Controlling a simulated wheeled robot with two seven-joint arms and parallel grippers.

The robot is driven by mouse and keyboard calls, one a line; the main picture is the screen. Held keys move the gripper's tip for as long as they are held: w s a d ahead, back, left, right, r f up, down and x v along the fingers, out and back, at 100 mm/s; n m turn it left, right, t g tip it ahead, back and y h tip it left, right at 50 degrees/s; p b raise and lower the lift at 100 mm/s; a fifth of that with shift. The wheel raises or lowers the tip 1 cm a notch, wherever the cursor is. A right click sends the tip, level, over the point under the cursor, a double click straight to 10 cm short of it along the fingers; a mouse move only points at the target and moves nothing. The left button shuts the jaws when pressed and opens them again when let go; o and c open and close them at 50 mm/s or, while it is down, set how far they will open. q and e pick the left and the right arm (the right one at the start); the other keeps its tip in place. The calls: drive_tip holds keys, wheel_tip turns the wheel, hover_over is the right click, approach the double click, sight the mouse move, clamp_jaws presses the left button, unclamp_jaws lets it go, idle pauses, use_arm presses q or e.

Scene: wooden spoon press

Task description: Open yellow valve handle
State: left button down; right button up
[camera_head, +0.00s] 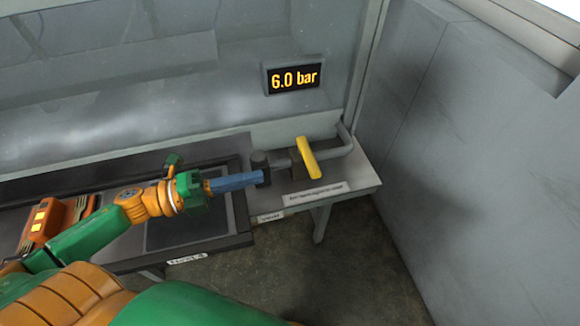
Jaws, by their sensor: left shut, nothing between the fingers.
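The yellow valve handle (307,158) sits on a grey pipe (335,152) at the right end of the bench. It lies at a slant across the pipe. My left gripper (262,177) comes in from the left, its bluish fingers shut with nothing between them. Its tips are left of the handle, apart from it, beside a dark fitting (260,163) on the pipe; I cannot tell whether they touch that fitting. My right gripper is not in view.
A display (291,77) on the back wall reads 6.0 bar. A label (315,192) is on the bench front below the valve. An orange device (50,220) is at the far left. A grey wall (480,130) stands at the right. The floor in front is clear.

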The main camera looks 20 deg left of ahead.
sight(307, 166)
use_arm(q)
drive_tip(key=p+x, duration=0.1)
drive_tip(key=x, duration=0.6)
drive_tip(key=shift+w+d+r, duration=0.15)
drive_tip(key=shift+w+d, duration=0.05)
drive_tip(key=shift+d, duration=0.15)
drive_tip(key=shift+w+d, duration=0.2)
drive_tip(key=shift+d, duration=0.1)
drive_tip(key=shift+p, duration=0.35)
